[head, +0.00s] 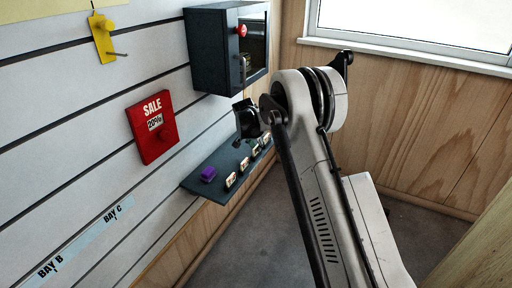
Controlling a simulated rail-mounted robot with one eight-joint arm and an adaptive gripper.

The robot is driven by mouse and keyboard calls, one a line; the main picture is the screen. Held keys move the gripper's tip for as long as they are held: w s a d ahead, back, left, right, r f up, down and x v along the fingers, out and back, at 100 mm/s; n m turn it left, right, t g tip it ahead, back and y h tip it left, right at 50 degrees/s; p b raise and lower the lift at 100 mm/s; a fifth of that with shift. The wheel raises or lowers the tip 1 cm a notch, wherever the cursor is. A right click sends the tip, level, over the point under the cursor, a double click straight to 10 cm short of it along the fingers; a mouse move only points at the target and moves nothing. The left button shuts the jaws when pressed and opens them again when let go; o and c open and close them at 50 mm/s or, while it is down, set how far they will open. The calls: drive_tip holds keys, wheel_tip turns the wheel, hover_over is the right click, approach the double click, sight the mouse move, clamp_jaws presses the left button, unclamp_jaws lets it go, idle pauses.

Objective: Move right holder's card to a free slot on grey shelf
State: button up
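A dark grey shelf (216,188) juts from the slatted wall low in the middle of the head view. A purple block (208,174) and several small pale-faced pieces (231,180) stand in a row along it. I cannot tell which slots are free. My gripper (243,122) is a dark shape above the shelf's far part, beside the wall. Its fingers are too small and dark to tell whether they are open or hold anything.
A yellow plate (102,38) with a peg hangs at upper left. A pale strip reads BAY B and BAY C (90,232). Floor (238,232) shows below the shelf.

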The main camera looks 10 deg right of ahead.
sight(243, 162)
drive_tip(key=o, duration=0.4)
drive_tip(key=shift+s+r, duration=0.1)
drive_tip(key=shift+r, duration=0.2)
drive_tip(key=shift+v, duration=1.1)
drive_tip(key=s+a, duration=0.2)
drive_tip(key=s, duration=0.1)
drive_tip(key=s+a, duration=0.6)
drive_tip(key=shift+s, duration=0.15)
drive_tip(key=shift+r, duration=0.1)
